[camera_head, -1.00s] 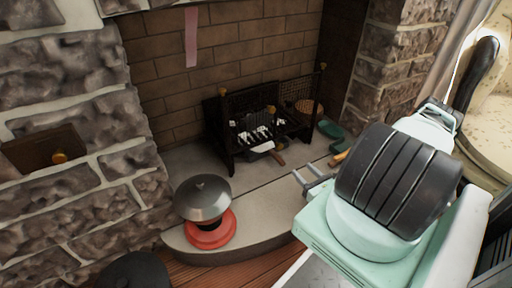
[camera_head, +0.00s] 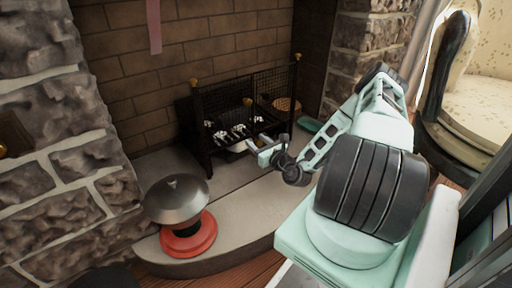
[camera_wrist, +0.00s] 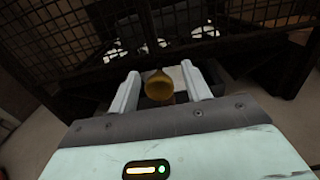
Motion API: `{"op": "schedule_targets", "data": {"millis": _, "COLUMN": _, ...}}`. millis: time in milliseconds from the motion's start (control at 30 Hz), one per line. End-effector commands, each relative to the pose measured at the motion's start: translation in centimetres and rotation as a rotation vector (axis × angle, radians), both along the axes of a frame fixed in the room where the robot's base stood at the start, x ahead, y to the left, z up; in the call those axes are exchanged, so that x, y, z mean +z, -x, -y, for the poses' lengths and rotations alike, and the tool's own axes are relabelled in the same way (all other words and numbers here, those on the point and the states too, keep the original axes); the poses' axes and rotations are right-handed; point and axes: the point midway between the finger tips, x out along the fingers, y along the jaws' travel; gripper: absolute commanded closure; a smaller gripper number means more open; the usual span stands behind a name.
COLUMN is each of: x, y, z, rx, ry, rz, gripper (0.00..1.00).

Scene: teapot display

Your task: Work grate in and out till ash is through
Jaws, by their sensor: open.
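The black fire basket (camera_head: 200,150) with a mesh front stands in the brick fireplace, with pale lumps (camera_head: 238,131) inside it. My gripper (camera_head: 258,146) is low at the front of the basket, with its jaws open. In the wrist view, my gripper (camera_wrist: 155,88) has an amber, rounded handle end (camera_wrist: 157,86) between its fingers, with a gap on each side. A pale flat piece (camera_wrist: 182,76) lies just behind the handle end. Whether the two are joined, and where the grate itself sits, I cannot tell. My arm hides part of the hearth.
A metal dome (camera_head: 177,198) on a red base (camera_head: 189,238) stands on the hearth's front left. A wicker-coloured round thing (camera_head: 286,104) and a green thing (camera_head: 310,125) are right of the basket. A cushioned chair (camera_head: 482,100) is at far right. The hearth between dome and gripper is clear.

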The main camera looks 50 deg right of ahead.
Motion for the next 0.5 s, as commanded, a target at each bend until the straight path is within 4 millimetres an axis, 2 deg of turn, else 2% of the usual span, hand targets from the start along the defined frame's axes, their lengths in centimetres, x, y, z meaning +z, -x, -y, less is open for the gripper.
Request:
{"op": "schedule_targets", "data": {"millis": 133, "x": -0.03, "y": -0.94, "z": 0.18, "rx": 0.001, "ry": 0.000, "rz": 0.000, "gripper": 0.52}}
{"op": "schedule_targets", "data": {"millis": 433, "x": 0.09, "y": -1.08, "z": 0.23, "rx": 0.001, "ry": -0.001, "rz": 0.000, "gripper": 0.52}}
{"op": "schedule_targets", "data": {"millis": 500, "x": 0.09, "y": -1.08, "z": 0.23, "rx": 0.001, "ry": -0.001, "rz": 0.000, "gripper": 0.71}}
